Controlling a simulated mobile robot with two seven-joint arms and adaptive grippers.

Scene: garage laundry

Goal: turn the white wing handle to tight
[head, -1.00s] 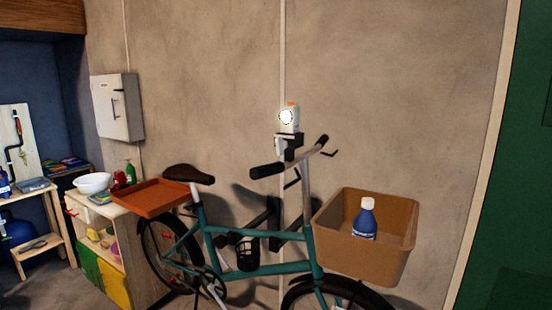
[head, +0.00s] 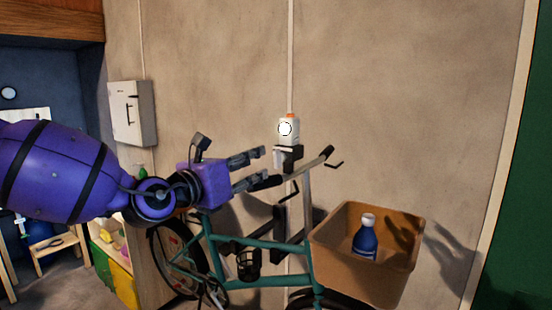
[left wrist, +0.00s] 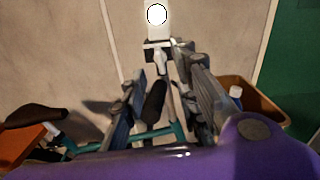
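A white lamp (head: 288,130) with an orange top sits on a dark clamp (head: 290,158) above the bicycle's handlebar. A small pale part that looks like the white wing handle (left wrist: 160,60) shows below the lamp in the left wrist view. In the head view it is mostly hidden or too small to make out. My left gripper (head: 259,167) is open and empty, its two fingers apart and pointing right toward the clamp, a little left of it. In the left wrist view the fingers (left wrist: 160,78) stand either side of the black handlebar grip, below the clamp. My right gripper is not in view.
The teal bicycle (head: 270,247) stands along the wall, its black grip (head: 265,182) close to my left fingers. A brown front basket (head: 330,250) holds a blue bottle (head: 366,238). A grey wall box (head: 132,112) hangs at left. The wall above the lamp is clear.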

